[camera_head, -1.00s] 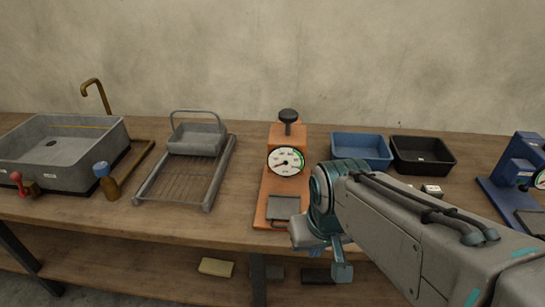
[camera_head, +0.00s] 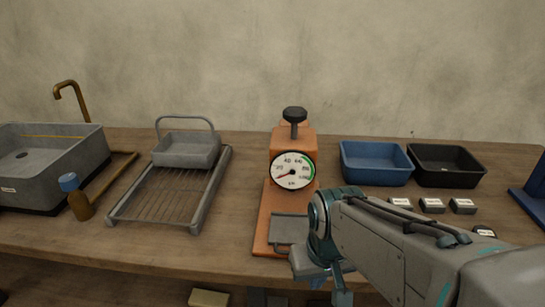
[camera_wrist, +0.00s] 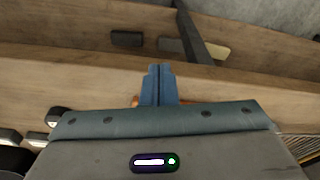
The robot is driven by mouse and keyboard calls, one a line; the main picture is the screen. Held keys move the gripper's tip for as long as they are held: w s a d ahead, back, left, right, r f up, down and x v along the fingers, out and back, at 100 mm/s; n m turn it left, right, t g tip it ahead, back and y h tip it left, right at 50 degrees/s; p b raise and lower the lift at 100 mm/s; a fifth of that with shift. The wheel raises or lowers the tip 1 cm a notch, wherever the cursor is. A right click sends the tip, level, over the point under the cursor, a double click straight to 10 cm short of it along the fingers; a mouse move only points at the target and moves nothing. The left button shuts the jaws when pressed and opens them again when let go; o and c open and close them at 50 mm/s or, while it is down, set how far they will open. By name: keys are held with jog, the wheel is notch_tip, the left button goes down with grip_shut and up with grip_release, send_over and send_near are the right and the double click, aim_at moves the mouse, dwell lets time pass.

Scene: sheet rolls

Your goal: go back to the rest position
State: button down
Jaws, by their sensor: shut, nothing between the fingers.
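My gripper (camera_wrist: 159,70) shows in the wrist view with its two blue fingers together and nothing between them. In the head view my arm reaches in from the lower right, and the gripper (camera_head: 341,297) hangs at the front of the bench, just right of an orange press (camera_head: 270,220) with a round dial (camera_head: 293,171) and a dark knob on top. The fingertips are near the bottom edge of the head view.
On the wooden bench (camera_head: 145,238) stand a grey sink (camera_head: 50,165), a brown bottle (camera_head: 79,203), a wire rack (camera_head: 165,190) with a grey basket (camera_head: 187,150), a blue tray (camera_head: 375,163) and a black tray (camera_head: 445,166). Small labelled blocks (camera_head: 431,206) lie before the trays.

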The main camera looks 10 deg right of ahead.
dwell(0.3)
notch_tip(320, 180, up, 16)
jog(key=t+p, duration=0.1)
jog(key=p, duration=1.3)
jog(key=shift+a+f, duration=0.25)
